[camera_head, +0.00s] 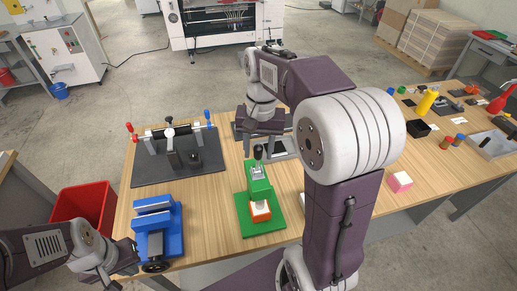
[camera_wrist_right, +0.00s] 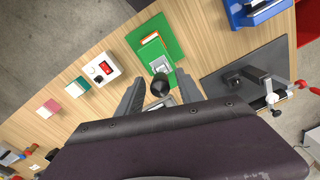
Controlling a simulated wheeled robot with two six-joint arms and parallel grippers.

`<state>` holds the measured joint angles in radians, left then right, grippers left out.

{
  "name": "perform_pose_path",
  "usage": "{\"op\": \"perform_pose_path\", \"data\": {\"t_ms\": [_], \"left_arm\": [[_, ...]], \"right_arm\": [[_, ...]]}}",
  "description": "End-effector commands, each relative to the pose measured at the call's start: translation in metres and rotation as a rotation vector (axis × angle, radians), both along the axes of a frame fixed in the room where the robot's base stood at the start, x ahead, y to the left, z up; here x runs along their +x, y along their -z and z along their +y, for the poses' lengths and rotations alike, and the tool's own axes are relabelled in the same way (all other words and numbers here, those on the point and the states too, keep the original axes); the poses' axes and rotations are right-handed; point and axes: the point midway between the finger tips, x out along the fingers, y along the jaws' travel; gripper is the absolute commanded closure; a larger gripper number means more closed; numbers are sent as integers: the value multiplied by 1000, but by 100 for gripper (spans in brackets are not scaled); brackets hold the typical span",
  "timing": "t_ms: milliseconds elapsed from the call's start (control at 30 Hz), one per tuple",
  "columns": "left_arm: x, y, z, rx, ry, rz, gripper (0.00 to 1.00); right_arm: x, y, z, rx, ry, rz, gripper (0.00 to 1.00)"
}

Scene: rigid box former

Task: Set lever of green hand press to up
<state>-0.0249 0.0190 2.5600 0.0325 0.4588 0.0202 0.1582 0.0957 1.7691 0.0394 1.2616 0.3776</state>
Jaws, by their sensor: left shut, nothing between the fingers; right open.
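The green hand press (camera_head: 259,180) stands on its green base plate near the middle of the table, with an orange and white piece at its front. Its lever's black knob (camera_head: 257,152) shows above the green body; the lever's exact angle is hard to tell. My right gripper (camera_head: 261,148) is open at the back of the press. In the right wrist view the black knob (camera_wrist_right: 160,85) lies between the spread fingers (camera_wrist_right: 160,90), with no clear contact. My left gripper (camera_head: 128,262) is shut and empty at the lower left, beside the blue vise.
The blue vise (camera_head: 156,220) stands left of the press. Behind it is a black plate (camera_head: 150,172) with a red- and blue-tipped fixture. A pink and white block (camera_head: 399,182) lies to the right. A white box with a red display (camera_wrist_right: 99,69) is near the press.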

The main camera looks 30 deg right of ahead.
Motion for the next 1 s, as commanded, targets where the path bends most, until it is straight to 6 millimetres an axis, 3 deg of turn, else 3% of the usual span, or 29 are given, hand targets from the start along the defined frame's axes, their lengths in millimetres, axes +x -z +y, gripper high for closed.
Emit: {"op": "perform_pose_path", "data": {"t_ms": [133,267,300,1000], "left_arm": [[0,0,0,0,0,0,100],[0,0,0,0,0,0,100],[0,0,0,0,0,0,100],[0,0,0,0,0,0,100]], "right_arm": [[0,0,0,0,0,0,59],[0,0,0,0,0,0,96],[0,0,0,0,0,0,100],[0,-1,0,-1,0,-2,100]]}}
